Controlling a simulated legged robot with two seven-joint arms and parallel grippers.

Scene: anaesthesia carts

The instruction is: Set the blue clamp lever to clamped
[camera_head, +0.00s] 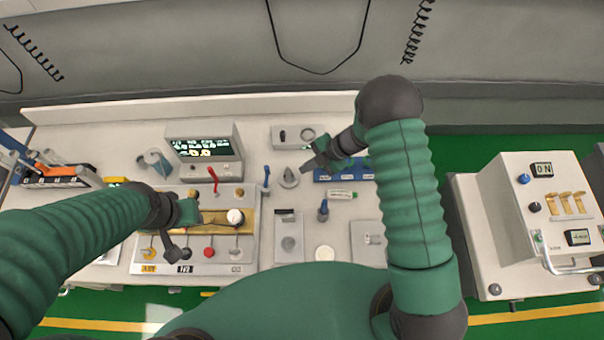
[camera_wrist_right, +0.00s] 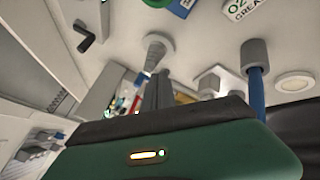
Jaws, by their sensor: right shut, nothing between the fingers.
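Two small blue upright pieces stand on the white cart top: one blue lever (camera_head: 266,177) left of the grey cone-shaped post, and one blue piece with a grey collar (camera_head: 323,210) farther right and nearer me. I cannot tell which is the clamp lever. A blue rod with a grey collar (camera_wrist_right: 256,70) also shows in the right wrist view. My right gripper (camera_head: 312,163) is shut and empty, above and beside the grey post (camera_head: 289,180); its fingers (camera_wrist_right: 156,92) point toward that post.
A knob panel (camera_head: 250,245) with a red lever and a white knob lies under my left gripper. A monitor (camera_head: 203,150) stands behind it. Another cart (camera_head: 515,230) stands right.

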